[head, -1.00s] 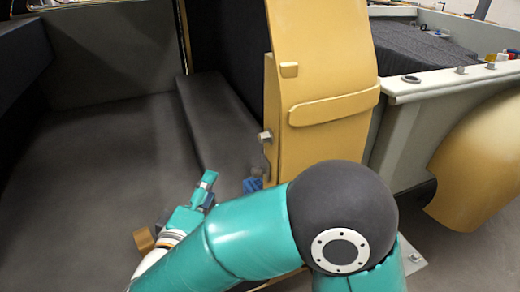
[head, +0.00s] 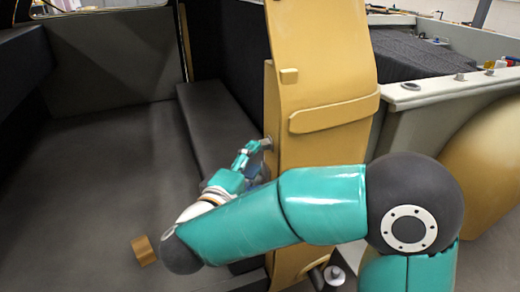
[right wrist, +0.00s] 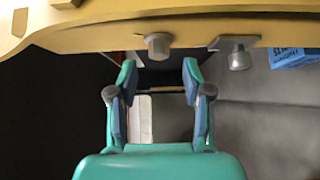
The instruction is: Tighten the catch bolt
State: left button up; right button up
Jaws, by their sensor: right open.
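A yellow door panel (head: 321,165) stands upright in the middle of the head view. In the right wrist view, a grey hex bolt head (right wrist: 158,46) sticks out from its yellow edge. A second round bolt (right wrist: 237,56) on a small grey plate is to its right; I cannot tell which one is the catch bolt. My right gripper (head: 260,147) is at the panel's left edge. In the right wrist view its fingers (right wrist: 158,78) are open and empty, with the hex bolt just beyond the tips, between their lines. My left gripper is not in view.
A wooden block (head: 143,251) lies on the dark floor at the lower left. A long dark ledge (head: 215,125) runs behind the gripper. A blue box (right wrist: 290,57) shows right of the bolts. A pale shell wall (head: 425,97) and a yellow fender (head: 490,130) are at the right.

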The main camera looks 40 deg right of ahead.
aim_at(264, 145)
jog(key=shift+x, duration=2.2)
grip_shut()
